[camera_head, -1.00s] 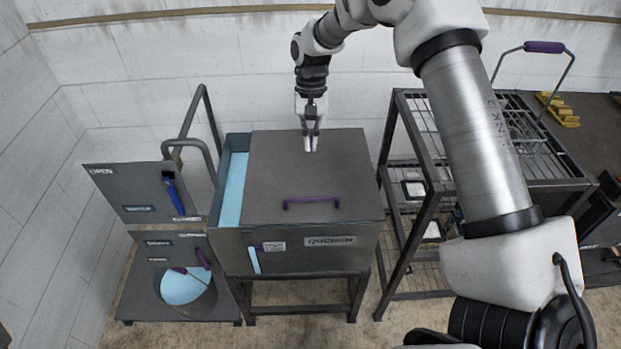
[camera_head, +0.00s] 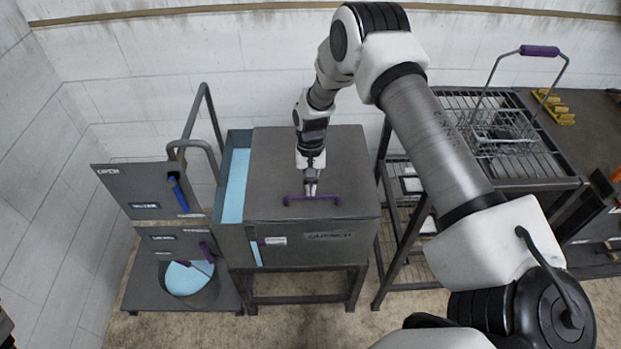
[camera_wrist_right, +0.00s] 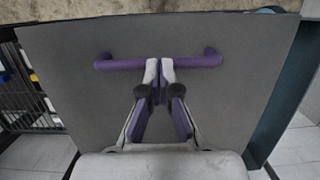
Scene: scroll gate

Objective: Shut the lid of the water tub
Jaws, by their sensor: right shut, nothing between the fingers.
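The water tub (camera_head: 235,138) is a grey metal tank on a stand in the head view. Its flat grey lid (camera_head: 275,160) covers most of the top, leaving a strip of light blue water (camera_head: 234,187) open along the left side. A purple bar handle (camera_head: 325,197) is on the lid near its front edge; it also shows in the right wrist view (camera_wrist_right: 120,64). My right gripper (camera_head: 311,192) is shut and empty, its fingertips at the middle of the handle and hiding part of it. I cannot tell whether they touch it. My left gripper is not in view.
Left of the tub are grey panels (camera_head: 140,200) with blue and purple handles and a round bucket (camera_head: 192,285) of blue water. Right stands a metal rack (camera_head: 385,240) with a wire basket (camera_head: 505,140). A pipe rail (camera_head: 190,125) rises behind left.

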